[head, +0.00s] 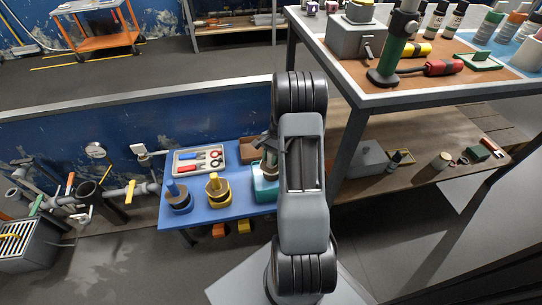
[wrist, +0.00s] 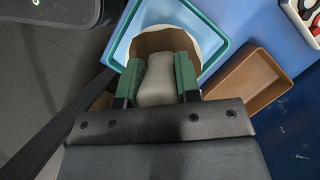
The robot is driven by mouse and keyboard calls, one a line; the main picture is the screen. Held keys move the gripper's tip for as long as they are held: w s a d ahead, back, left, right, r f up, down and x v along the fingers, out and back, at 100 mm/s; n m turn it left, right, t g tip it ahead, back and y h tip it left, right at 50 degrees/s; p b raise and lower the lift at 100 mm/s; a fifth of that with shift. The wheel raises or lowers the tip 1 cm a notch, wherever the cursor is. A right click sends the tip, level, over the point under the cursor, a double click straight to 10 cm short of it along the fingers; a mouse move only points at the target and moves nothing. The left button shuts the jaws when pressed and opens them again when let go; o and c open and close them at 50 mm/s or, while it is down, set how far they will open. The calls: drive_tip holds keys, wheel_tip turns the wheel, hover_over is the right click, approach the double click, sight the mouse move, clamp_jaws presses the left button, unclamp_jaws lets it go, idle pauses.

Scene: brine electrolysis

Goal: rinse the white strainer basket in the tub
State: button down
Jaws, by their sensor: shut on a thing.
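The white strainer basket (wrist: 203,38) shows in the wrist view as a round off-white rim around a brownish inside. It is over or in the light-blue and teal tub (wrist: 222,22); I cannot tell if it touches the bottom. My gripper (wrist: 158,62) has green fingers shut on a pale grey block, which looks like the basket's handle. The fingers and block hide the near part of the basket. In the head view the teal tub (head: 264,190) stands at the right end of the blue table, partly behind my arm. My gripper (head: 268,150) is mostly hidden there.
A brown open tray (wrist: 250,85) lies beside the tub. A taller workbench (head: 375,98) stands close on the right. Pipes and a valve line the left.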

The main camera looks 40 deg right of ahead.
drive_tip(key=shift+f+b, duration=1.3)
drive_tip(key=shift+f, duration=1.45)
idle(3.9)
